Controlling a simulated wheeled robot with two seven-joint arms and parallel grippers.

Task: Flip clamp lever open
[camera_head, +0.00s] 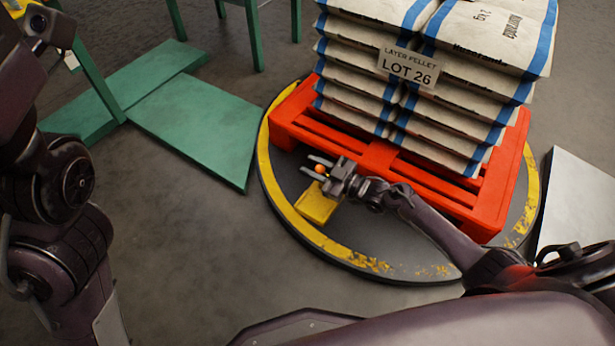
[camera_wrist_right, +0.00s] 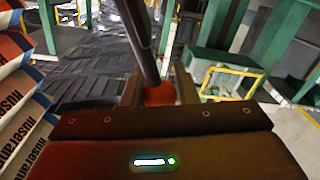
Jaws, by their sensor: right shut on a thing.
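The clamp lever is a dark rod (camera_wrist_right: 138,40) with an orange-red ball knob (camera_wrist_right: 158,94) in the right wrist view. The knob also shows as a small orange ball (camera_head: 320,169) in the head view. My right gripper (camera_head: 318,166) is shut on the knob, with one finger on each side of it. A yellow block (camera_head: 316,204) sits just below the gripper on the turntable's rim; the lever's lower part is hidden in the head view. My left arm stands at the left edge; I do not make out its gripper fingers.
A red pallet (camera_head: 288,118) with stacked sacks (camera_head: 350,75) labelled LOT 26 stands on the round, yellow-edged turntable (camera_head: 268,190), close beside my right gripper. Green plates (camera_head: 195,125) lie on the left. A pale panel (camera_head: 575,200) is at the right. Floor in front is clear.

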